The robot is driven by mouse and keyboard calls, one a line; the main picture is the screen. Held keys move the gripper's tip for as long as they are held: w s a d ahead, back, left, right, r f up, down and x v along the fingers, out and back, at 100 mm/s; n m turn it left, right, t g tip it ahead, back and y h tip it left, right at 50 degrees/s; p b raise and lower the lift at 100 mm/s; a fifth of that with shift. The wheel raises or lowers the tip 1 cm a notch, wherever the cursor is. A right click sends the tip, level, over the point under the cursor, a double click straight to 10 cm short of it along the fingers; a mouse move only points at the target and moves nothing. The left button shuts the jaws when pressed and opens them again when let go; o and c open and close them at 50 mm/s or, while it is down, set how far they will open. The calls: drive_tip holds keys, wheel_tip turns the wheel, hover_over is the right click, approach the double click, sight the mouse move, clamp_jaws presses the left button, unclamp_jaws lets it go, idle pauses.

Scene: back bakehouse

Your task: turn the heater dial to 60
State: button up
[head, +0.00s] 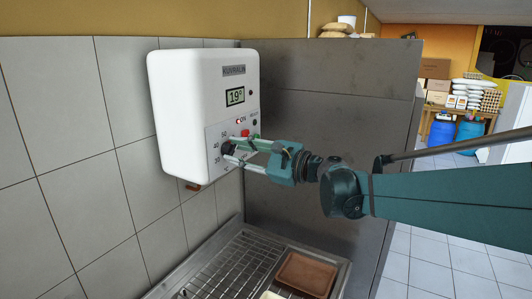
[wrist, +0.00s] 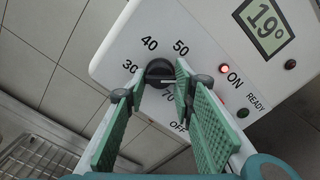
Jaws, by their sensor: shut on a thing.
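The white heater (head: 200,115) hangs on the tiled wall, with its display (head: 235,96) reading 19°. Its black dial (wrist: 158,72) sits in the middle of the wrist view, ringed by printed 30, 40, 50, 70 and OFF. The 60 is hidden, apparently behind a finger. A pale mark shows on the dial's face, but I cannot tell which number it points to. My gripper (wrist: 157,82) is shut on the dial, with one green-padded finger on each side. In the head view the dial (head: 226,149) is partly covered by the fingers.
The ON lamp (wrist: 223,69) glows red; the READY lamp (wrist: 242,113) looks dark. A metal rack (head: 235,265) and a brown tray (head: 306,274) lie below. A dark metal panel (head: 325,130) stands right of the heater. Open floor lies farther right.

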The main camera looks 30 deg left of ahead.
drive_tip(key=shift+m, duration=0.8)
drive_tip(key=o, duration=0.9)
drive_tip(key=shift+d, duration=0.1)
drive_tip(key=shift+d, duration=5.9)
